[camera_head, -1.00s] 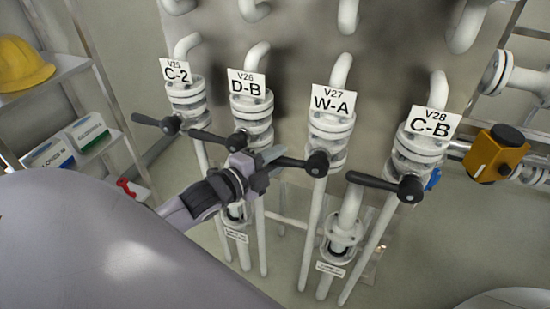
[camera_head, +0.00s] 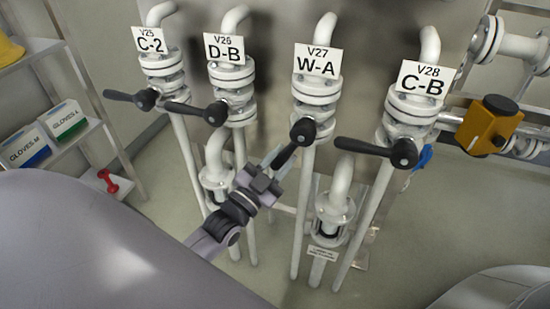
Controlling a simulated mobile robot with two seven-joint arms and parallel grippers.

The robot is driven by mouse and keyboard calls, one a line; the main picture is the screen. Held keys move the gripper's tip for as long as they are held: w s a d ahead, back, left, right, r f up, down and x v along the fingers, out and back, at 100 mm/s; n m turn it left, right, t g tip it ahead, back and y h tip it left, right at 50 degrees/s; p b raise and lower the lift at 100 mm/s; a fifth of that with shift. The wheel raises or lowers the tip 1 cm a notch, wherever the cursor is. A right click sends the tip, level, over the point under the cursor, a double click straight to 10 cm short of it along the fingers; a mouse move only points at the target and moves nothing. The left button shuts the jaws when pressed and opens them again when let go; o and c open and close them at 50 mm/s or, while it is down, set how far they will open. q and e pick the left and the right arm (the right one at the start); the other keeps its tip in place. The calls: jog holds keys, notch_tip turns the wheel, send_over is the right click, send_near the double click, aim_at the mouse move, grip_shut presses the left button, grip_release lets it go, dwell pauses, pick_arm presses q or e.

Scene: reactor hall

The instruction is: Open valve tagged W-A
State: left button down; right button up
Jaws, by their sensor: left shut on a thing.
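The valve tagged W-A (camera_head: 318,92) is a white flanged valve, third from the left in a row of pipes, with a white tag reading V27 W-A (camera_head: 317,61). Its black lever handle (camera_head: 290,147) runs from the hub down and to the left. My left gripper (camera_head: 271,173) is shut on the outer end of this handle, and the jaws hide the tip. My right gripper is not in view.
Valves C-2 (camera_head: 161,65), D-B (camera_head: 231,78) and C-B (camera_head: 411,108) stand alongside, their black handles pointing left. An orange box (camera_head: 488,126) is on a pipe at right. A shelf with glove boxes (camera_head: 65,119) is at left.

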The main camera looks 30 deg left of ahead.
pick_arm(q)
jog(key=shift+w+d+f+n+t+y+b, duration=0.15)
jog(key=shift+d+f+n+t+y+b, duration=0.15)
jog(key=shift+d+n+y, duration=0.7)
jog(key=shift+w+d+f+n+t+y+b, duration=0.25)
jog(key=shift+d+n, duration=0.35)
jog(key=shift+n, duration=0.85)
jog(key=shift+w+d+f+n+t+y+b, duration=0.15)
jog(key=shift+d+n+t+y+b, duration=0.2)
jog(key=shift+d+n, duration=0.7)
jog(key=shift+a, duration=0.25)
jog(key=c, duration=1)
grip_release()
jog(key=shift+o, duration=0.2)
jog(key=shift+a+r, duration=0.1)
jog(key=v, duration=0.7)
jog(key=shift+s, duration=0.1)
